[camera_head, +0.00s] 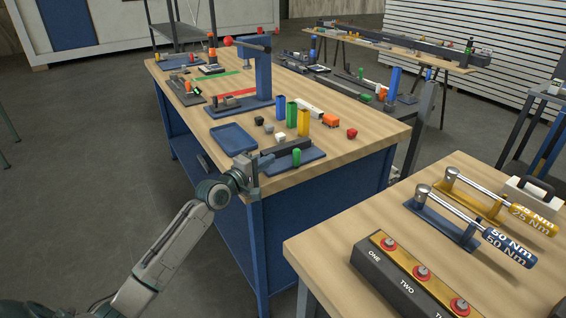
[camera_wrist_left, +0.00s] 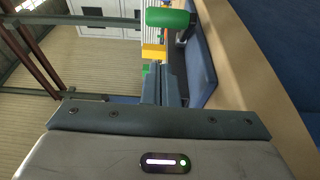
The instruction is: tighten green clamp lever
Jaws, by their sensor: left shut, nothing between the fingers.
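The green clamp lever (camera_head: 296,157) shows as a short green grip on the near side of the dark clamp bar (camera_head: 286,147), on a blue base plate (camera_head: 307,156) at the bench's near corner. In the left wrist view the green grip (camera_wrist_left: 167,18) lies near the top, beyond and apart from the fingers. My left gripper (camera_head: 265,161) is at the near edge of the bench, just left of the lever. Its fingers (camera_wrist_left: 162,85) are shut with nothing visible between them. My right gripper is in neither view.
A blue tray (camera_head: 232,140) lies left of the clamp. Blue, green and yellow upright blocks (camera_head: 303,121) and small cubes stand behind it. A second table with torque wrenches (camera_head: 455,217) and a button box (camera_head: 415,280) is at right. Floor shows between the tables.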

